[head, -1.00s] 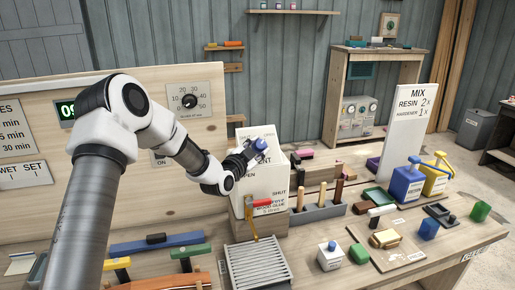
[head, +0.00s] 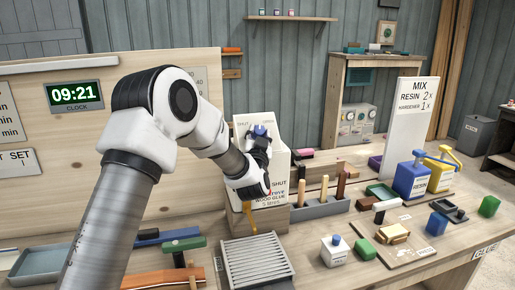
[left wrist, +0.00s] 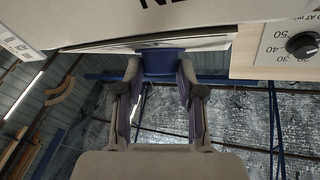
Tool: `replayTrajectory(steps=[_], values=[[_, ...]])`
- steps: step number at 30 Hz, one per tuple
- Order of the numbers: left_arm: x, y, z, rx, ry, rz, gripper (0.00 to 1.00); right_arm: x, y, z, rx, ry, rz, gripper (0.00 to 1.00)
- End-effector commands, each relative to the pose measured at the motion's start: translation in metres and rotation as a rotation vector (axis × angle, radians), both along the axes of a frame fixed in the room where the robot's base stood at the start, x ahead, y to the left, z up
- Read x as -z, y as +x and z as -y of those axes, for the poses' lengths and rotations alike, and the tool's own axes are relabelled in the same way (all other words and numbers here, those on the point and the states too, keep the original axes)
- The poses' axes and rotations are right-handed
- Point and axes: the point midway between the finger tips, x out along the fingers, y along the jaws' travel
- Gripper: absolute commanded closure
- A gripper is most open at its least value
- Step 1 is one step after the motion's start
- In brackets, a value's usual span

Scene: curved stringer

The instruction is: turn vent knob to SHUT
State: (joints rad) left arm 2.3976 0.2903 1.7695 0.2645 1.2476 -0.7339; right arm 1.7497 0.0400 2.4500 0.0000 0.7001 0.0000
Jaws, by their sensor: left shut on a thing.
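The white glue container (head: 284,158) stands on a wooden block behind the slatted grate. It has a yellow spout and a red part low on its front, and the word SHUT shows on its face and at its top left. The blue vent knob (head: 261,130) is at its upper part. My left gripper (head: 259,138) is shut on this knob and covers part of the container's front. In the left wrist view the blue knob (left wrist: 165,62) sits between the two fingertips, against the container. Which mark the knob points at cannot be told. My right gripper is not in view.
A slatted grate (head: 257,262) stands in front of the container. A rack (head: 320,208) with wooden-handled tools is at its right. A clock (head: 74,95) is on the back board at left. Blue and yellow pump bottles (head: 411,182) stand farther right.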

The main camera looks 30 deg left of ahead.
Motion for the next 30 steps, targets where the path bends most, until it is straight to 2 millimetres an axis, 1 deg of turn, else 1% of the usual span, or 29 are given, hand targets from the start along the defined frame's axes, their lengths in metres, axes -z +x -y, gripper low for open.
replayTrajectory(steps=[1, 3, 7, 12, 20, 30], values=[[0.010, 0.001, 0.003, -0.028, -0.017, 0.017, 0.97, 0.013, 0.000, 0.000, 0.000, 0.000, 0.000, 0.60], [0.009, 0.002, 0.004, -0.074, -0.047, 0.054, 0.97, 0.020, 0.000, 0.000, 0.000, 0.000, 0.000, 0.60], [0.008, 0.004, 0.006, -0.160, -0.105, 0.119, 0.97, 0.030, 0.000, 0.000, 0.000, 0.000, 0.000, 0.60], [0.006, 0.006, 0.008, -0.275, -0.181, 0.207, 0.97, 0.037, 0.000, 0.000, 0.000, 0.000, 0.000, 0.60], [0.003, 0.011, 0.010, -0.450, -0.296, 0.339, 0.97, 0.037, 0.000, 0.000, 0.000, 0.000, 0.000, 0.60], [0.000, 0.015, 0.011, -0.642, -0.421, 0.484, 0.97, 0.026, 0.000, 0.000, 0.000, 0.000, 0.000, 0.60]])
